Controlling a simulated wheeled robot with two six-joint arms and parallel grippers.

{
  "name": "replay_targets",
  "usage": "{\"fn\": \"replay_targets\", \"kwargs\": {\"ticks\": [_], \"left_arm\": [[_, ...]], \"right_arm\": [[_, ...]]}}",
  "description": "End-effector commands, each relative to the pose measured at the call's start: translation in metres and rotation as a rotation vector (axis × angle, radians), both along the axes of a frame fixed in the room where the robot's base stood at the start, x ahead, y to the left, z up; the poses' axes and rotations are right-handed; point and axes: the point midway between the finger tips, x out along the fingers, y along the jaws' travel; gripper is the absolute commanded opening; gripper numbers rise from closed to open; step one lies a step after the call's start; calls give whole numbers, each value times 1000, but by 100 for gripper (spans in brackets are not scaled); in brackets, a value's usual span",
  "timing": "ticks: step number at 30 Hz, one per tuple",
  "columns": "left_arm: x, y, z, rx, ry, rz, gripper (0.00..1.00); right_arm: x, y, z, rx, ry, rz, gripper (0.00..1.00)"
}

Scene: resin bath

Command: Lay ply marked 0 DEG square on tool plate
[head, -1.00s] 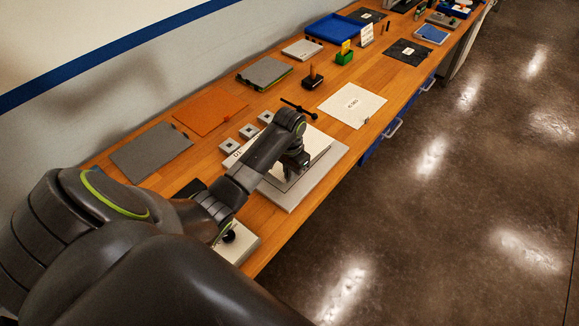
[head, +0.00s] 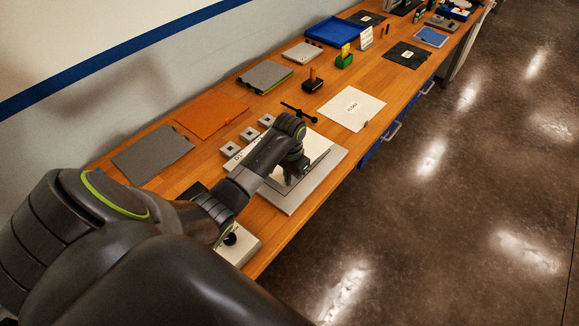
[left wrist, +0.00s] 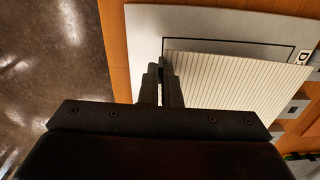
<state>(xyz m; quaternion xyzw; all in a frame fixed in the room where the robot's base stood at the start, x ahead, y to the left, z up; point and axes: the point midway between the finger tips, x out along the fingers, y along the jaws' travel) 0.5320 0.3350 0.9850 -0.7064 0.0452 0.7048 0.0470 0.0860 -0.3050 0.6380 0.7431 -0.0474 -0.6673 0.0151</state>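The pale grey tool plate (head: 329,174) lies on the wooden bench. A pale ply (head: 319,149) lies on or just over it, partly hidden by my left arm. In the left wrist view the ply (left wrist: 235,85) is finely striped, and its edges look turned slightly against the black outline on the plate (left wrist: 143,28). My left gripper (head: 297,171) is at the plate's front part. Its fingers (left wrist: 161,73) are close together at a corner of the ply, apparently shut on its edge or small tab. No marking shows on this ply. My right gripper is out of view.
Another white ply (head: 352,108) with a label too small to read lies beyond the plate. Small grey blocks (head: 248,134) stand along the plate's back side. An orange sheet (head: 211,115) and a grey sheet (head: 152,153) lie at the left. The bench's front edge is close to the plate.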

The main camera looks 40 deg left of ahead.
Motion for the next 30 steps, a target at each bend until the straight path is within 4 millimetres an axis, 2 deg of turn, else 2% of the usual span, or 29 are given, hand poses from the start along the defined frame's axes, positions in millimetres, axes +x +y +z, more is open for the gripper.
{"fn": "replay_targets", "kwargs": {"ticks": [30], "left_arm": [[0, 0, -31, -1, 0, 0, 0]], "right_arm": [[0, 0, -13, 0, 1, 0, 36]]}}
